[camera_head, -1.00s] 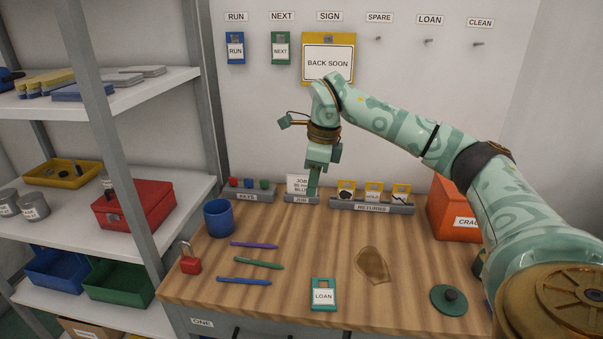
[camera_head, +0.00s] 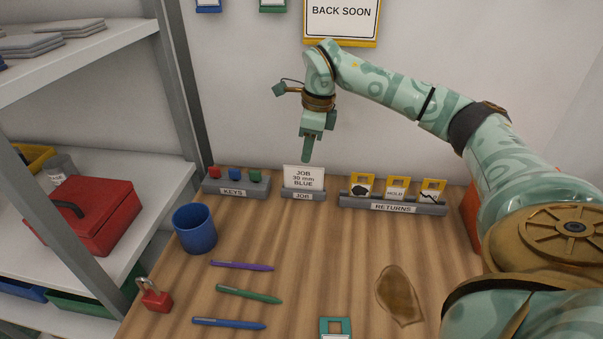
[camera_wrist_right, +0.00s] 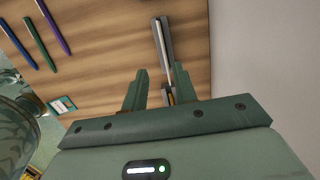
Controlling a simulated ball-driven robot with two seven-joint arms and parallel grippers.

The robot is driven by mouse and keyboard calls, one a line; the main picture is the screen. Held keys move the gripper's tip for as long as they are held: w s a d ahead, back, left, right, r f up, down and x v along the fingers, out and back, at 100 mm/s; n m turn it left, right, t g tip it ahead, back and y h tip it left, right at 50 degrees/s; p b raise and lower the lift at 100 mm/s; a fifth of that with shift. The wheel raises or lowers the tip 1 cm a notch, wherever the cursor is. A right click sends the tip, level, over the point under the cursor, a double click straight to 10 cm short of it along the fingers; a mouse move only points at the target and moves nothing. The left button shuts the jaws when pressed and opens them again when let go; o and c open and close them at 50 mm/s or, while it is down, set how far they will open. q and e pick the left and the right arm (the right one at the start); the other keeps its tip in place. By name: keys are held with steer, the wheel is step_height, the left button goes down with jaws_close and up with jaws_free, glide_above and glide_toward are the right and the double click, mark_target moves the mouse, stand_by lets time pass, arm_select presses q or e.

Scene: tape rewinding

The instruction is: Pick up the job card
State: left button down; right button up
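The job card (camera_head: 303,178) is white with dark text reading "JOB 30 mm BLUE". It stands upright in a small grey holder (camera_head: 303,195) labelled JOB at the back of the bench. My right gripper (camera_head: 307,150) points down just above the card's top edge in the head view; no contact shows, and the depth gap is hard to judge. In the right wrist view its two fingers (camera_wrist_right: 160,90) are apart with nothing gripped. A long grey piece (camera_wrist_right: 162,50) lies beyond them; I cannot tell which holder it is. My left gripper is out of view.
The KEYS rack (camera_head: 236,187) stands left of the card and the RETURNS rack (camera_head: 393,205), with yellow-topped tags, stands right. A blue cup (camera_head: 195,228), several pens, a red padlock (camera_head: 154,295) and a brown stain (camera_head: 399,295) are on the bench. The wall is close behind.

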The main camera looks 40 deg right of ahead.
mark_target(302, 177)
steer(key=f, duration=0.2)
steer(key=f+b, duration=0.1)
steer(key=shift+w+f, duration=0.3)
steer(key=shift+f, duration=0.1)
steer(key=shift+a+f, duration=0.1)
steer(key=shift+f, duration=0.3)
steer(key=f+b, duration=0.1)
steer(key=f, duration=0.1)
steer(key=w+f+b, duration=0.1)
steer(key=f, duration=0.2)
steer(key=shift+f, duration=0.1)
steer(key=shift+r, duration=0.2)
steer(key=shift+f, duration=0.25)
jaws_close()
